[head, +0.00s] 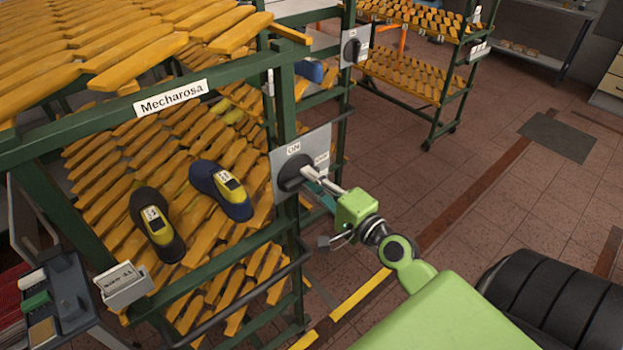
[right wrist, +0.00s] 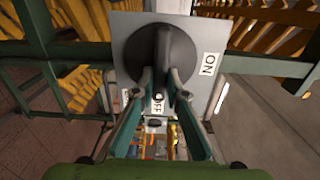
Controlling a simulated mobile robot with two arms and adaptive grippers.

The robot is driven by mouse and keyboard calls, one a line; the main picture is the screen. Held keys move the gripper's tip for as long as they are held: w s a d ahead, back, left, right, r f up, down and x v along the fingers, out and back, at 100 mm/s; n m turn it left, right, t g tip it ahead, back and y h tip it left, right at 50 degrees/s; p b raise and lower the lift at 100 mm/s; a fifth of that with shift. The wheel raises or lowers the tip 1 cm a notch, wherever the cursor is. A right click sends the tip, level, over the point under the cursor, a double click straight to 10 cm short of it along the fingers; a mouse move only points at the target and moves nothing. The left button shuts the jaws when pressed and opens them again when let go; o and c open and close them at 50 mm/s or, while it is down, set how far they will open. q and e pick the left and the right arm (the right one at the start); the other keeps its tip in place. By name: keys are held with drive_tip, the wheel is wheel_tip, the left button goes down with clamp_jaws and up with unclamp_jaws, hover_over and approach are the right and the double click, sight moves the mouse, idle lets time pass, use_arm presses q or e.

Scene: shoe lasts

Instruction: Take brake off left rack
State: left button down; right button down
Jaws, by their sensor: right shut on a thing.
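The left rack (head: 150,130) is a green metal frame with orange slatted shelves and a "Mecharosa" sign. Its brake switch is a black round knob (head: 290,173) on a grey plate (head: 318,142), labelled ON at the top and OFF at the right. In the right wrist view the knob (right wrist: 160,55) has a raised handle lined up with the OFF label, with ON off to the right. My right gripper (head: 312,176) is shut on the knob handle, its fingers on both sides of it. The fingers partly hide the OFF label. My left gripper is not in view.
Another rack with a similar switch (head: 352,48) stands behind. A third rack (head: 420,80) is at the back. The tiled floor (head: 500,170) to the right is mostly clear.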

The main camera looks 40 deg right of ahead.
drive_tip(key=c, duration=2)
unclamp_jaws()
drive_tip(key=shift+s+d, duration=0.2)
drive_tip(key=shift+s, duration=1.8)
drive_tip(key=shift+s+d, duration=0.15)
drive_tip(key=shift+s, duration=1.8)
drive_tip(key=shift+s+d, duration=0.2)
drive_tip(key=shift+s, duration=1.8)
